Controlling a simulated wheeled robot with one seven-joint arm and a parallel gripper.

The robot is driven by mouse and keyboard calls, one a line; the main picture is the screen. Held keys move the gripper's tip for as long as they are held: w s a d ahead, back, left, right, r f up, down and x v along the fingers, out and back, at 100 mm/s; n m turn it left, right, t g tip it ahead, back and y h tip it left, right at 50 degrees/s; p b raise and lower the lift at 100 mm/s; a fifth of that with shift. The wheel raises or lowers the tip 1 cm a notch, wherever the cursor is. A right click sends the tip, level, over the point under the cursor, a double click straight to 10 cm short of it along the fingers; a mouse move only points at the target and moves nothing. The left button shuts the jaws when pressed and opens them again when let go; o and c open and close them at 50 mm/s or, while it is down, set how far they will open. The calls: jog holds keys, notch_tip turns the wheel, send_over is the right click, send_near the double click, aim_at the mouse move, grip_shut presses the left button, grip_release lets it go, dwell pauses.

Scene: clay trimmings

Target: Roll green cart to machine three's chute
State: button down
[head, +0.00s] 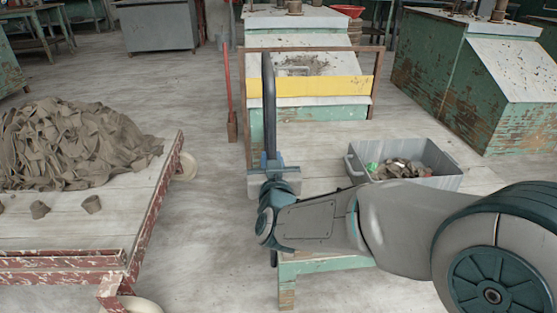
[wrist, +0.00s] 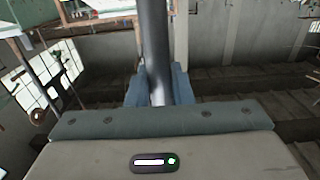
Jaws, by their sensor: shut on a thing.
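My gripper (head: 270,163) is shut on a dark upright handle bar (head: 269,105) with a curved top. In the wrist view the bar (wrist: 155,45) passes between my blue fingers (wrist: 158,88). A cart with a pale plank deck and worn green edge (head: 325,266) lies below and behind my arm; the bar appears to belong to it, but my arm hides much of it and the joint. A machine with a sloped chute, yellow band (head: 325,86) and brown frame stands beyond the cart. I see no number on it. The gap between cart and machine cannot be judged.
A red-edged cart (head: 150,215) with a heap of clay trimmings (head: 70,145) stands left. A red-handled tool (head: 228,90) stands left of the chute. Another green machine (head: 430,75) is at right.

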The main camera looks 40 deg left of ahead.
jog(key=s+a+p, duration=0.1)
jog(key=s+a, duration=0.4)
jog(key=s, duration=0.1)
dwell(0.6)
jog(key=shift+s+a, duration=0.2)
